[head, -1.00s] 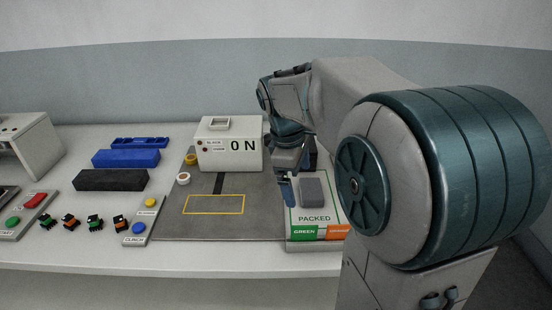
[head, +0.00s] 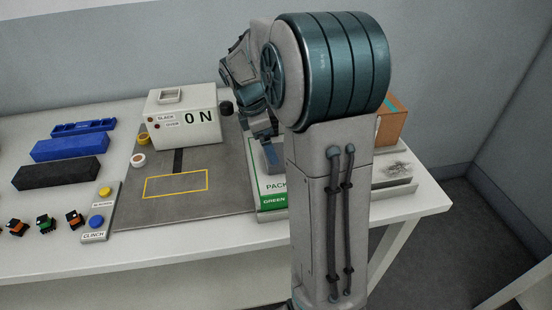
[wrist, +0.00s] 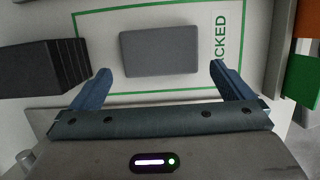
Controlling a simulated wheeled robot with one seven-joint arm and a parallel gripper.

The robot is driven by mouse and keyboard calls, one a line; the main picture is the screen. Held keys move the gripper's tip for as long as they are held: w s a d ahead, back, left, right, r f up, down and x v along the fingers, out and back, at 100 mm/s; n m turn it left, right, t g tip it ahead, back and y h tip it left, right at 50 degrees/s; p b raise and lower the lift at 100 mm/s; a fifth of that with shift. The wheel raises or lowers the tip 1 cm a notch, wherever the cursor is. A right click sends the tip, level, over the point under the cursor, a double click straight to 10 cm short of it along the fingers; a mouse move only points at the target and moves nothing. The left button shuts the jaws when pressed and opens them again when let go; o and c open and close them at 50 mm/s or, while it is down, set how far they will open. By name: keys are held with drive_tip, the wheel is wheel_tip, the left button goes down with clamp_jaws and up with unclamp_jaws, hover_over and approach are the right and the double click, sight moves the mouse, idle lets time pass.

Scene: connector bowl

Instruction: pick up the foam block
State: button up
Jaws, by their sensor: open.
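The foam block, a plain grey rectangular block (wrist: 160,53), lies flat on the white tray (wrist: 190,16) with a green outline and the word PACKED. My gripper (wrist: 160,69) is open and empty in the wrist view. Its two blue fingers are spread wider than the block, one toward each side of it, with the block just ahead of the tips. I cannot tell the height gap. In the head view my gripper (head: 270,155) is over the tray (head: 272,186), and my own arm hides the block.
A dark ribbed object (wrist: 40,68) stands left of the block in the wrist view. In the head view, a white ON box (head: 182,118) stands left of my gripper. Blue (head: 70,147) and black (head: 56,173) bars lie further left. A brown box (head: 391,120) is at the right.

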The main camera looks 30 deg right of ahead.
drive_tip(key=x, duration=0.5)
drive_tip(key=shift+s+d, duration=0.1)
drive_tip(key=shift+d, duration=0.15)
drive_tip(key=shift+r, duration=0.1)
drive_tip(key=c, duration=0.7)
